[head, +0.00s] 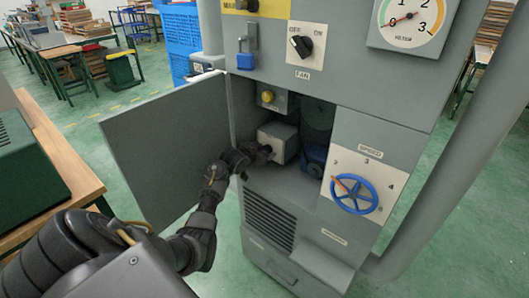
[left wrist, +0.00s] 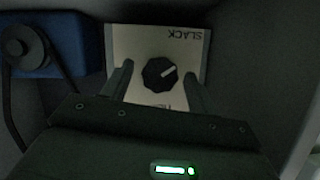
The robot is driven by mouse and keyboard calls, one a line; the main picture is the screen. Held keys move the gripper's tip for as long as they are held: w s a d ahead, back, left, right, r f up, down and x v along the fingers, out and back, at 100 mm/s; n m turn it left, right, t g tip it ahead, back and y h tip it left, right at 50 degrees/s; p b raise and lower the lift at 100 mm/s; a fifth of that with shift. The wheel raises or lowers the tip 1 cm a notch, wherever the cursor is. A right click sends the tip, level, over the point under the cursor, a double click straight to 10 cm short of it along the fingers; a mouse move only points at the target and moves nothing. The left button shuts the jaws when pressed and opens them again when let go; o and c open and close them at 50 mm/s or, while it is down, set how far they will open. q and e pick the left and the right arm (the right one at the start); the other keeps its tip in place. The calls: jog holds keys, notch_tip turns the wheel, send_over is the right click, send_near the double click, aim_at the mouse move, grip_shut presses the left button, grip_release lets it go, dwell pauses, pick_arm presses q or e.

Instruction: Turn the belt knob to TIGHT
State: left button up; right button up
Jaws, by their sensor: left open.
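The black belt knob (left wrist: 160,74) sits on a pale plate (left wrist: 128,42) in the left wrist view. Its white pointer line is aimed up and right, toward the word SLACK, which reads upside down. A label below the knob is mostly hidden by my gripper. My left gripper (left wrist: 159,88) is open, with one finger on each side of the knob and visible gaps between. In the head view my left gripper (head: 262,151) reaches into the open cabinet, at the front of a pale box (head: 279,136); the knob is hidden there. My right gripper is not in view.
A blue motor (head: 314,160) with a belt pulley (left wrist: 17,46) is beside the box. The open cabinet door (head: 160,150) hangs left of my forearm. A blue SPEED handwheel (head: 354,194) and an OFF/ON fan switch (head: 301,46) are on the cabinet front.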

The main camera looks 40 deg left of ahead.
pick_arm(q)
jog(key=c, duration=1)
